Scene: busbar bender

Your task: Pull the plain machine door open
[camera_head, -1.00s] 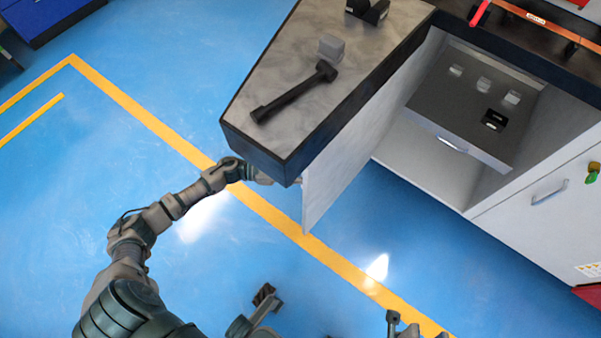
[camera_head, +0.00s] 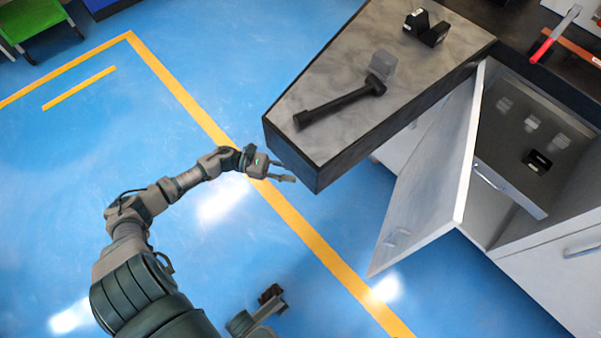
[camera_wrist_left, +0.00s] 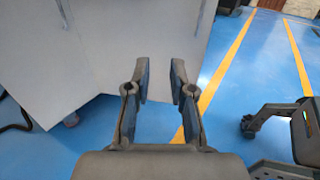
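The plain white machine door (camera_head: 432,180) stands swung out from the cabinet in the head view, with the cabinet opening exposed to its right.
The grey worktop (camera_head: 420,75) overhangs close to my left gripper, with a black hammer-like tool (camera_head: 340,103) on it. A pulled-out drawer (camera_head: 510,188) shows inside the cabinet. The blue floor left of the yellow line (camera_head: 310,240) is open.

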